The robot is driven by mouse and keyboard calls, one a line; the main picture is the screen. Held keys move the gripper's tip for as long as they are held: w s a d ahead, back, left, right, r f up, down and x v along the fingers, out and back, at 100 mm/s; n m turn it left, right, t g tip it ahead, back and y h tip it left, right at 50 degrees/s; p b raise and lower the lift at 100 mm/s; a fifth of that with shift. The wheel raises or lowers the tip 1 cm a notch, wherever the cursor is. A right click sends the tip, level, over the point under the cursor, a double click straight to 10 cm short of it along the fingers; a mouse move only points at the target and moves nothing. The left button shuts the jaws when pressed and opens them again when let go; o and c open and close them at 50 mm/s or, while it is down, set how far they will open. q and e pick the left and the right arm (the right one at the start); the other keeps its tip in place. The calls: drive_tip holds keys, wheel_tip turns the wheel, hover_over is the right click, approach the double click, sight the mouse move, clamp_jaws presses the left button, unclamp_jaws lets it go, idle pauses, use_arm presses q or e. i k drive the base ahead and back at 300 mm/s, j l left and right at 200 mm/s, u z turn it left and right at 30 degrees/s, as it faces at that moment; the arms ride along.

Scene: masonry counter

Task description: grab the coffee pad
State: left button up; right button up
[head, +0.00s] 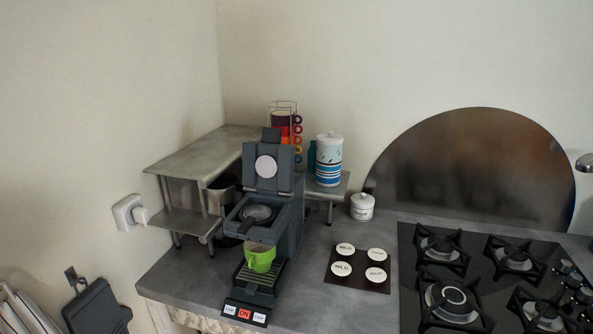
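Several round white coffee pads lie on a dark square mat (334,277) on the counter, right of the coffee machine. The front left coffee pad (341,268) and back left coffee pad (346,249) look marked "MILD". The back right pad (377,254) and front right pad (375,274) have lettering too small to read surely. The coffee machine (297,232) is dark grey with its lid (263,187) raised and its round pad holder (257,213) exposed. A green cup (260,260) stands on its drip tray. Neither gripper shows in the head view.
A black gas hob (480,263) fills the counter's right side. A small white jar (362,207) stands behind the mat. A metal shelf (202,153) stands left of the machine, near the wall socket (127,212). Bare counter (318,310) lies in front of the mat.

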sight(341, 268)
drive_tip(key=i+l+z, duration=0.1)
drive_tip(key=i+l, duration=0.2)
drive_tip(key=l, duration=0.15)
drive_tip(key=i+l, duration=0.35)
drive_tip(key=l+z, duration=0.05)
drive_tip(key=l, duration=0.05)
